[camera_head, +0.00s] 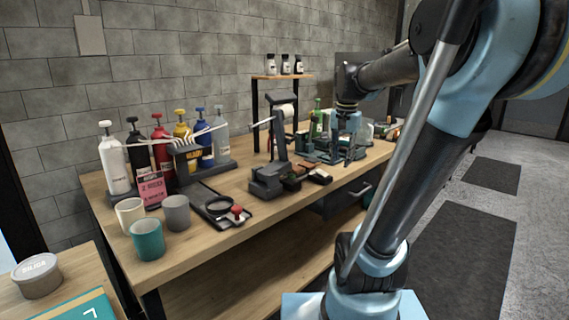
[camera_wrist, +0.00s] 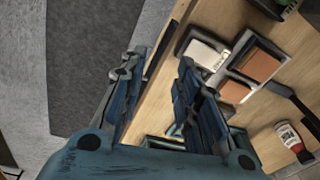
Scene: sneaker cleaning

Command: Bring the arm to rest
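My arm reaches over the workbench (camera_head: 255,190) from the right of the head view. My gripper (camera_head: 349,156) points down over the right part of the bench. In the wrist view, its two blue fingers (camera_wrist: 160,68) stand apart with nothing between them, so it is open and empty. The fingers are beside the bench's front edge in that view. How high they are above the bench top is hard to tell.
Pump bottles (camera_head: 158,147) stand in a row at the bench's left, with cups (camera_head: 148,240) in front. A dark stand (camera_head: 270,180) is mid-bench. Under the wrist camera lie a white-topped block (camera_wrist: 205,55) and brown pads (camera_wrist: 256,64).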

